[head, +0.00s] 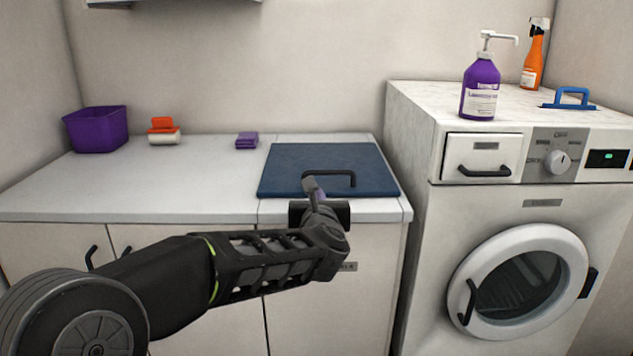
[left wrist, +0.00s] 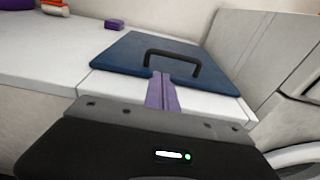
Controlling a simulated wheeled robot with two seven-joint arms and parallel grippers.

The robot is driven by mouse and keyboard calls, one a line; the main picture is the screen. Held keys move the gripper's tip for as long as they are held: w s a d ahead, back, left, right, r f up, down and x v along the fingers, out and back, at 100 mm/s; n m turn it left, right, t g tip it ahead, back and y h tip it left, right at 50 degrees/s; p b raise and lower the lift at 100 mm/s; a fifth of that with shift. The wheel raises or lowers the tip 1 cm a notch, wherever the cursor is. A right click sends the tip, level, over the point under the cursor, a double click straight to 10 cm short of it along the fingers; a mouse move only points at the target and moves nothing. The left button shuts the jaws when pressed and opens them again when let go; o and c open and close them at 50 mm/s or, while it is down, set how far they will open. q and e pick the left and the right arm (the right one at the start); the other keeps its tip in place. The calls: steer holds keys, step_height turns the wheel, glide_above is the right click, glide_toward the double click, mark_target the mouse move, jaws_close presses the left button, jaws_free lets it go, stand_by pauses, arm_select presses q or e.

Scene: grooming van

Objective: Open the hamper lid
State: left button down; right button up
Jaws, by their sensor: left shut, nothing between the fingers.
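The hamper lid (head: 285,170) is a dark blue panel lying flat and closed on the right end of the white counter. It also shows in the left wrist view (left wrist: 128,56). A black bar handle (head: 353,180) stands up from the lid, and it also shows in the left wrist view (left wrist: 193,62). My left gripper (head: 312,184) is at the front edge of the lid, with its fingers pointing toward the handle. In the left wrist view its purple fingers (left wrist: 163,77) are shut with nothing between them. They appear just short of the handle. My right gripper is not in view.
The white counter (head: 190,185) holds a purple bin (head: 97,130), an orange-and-white brush (head: 163,131) and a small purple block (head: 246,141). A washing machine (head: 415,120) rises right of the lid, with a purple pump bottle (head: 481,88), orange spray bottle (head: 535,57) and blue-handled tool (head: 571,97) on top.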

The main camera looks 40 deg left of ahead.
arm_select(q)
steer(key=shift+p+x, duration=0.4)
steer(key=shift+x, duration=4.7)
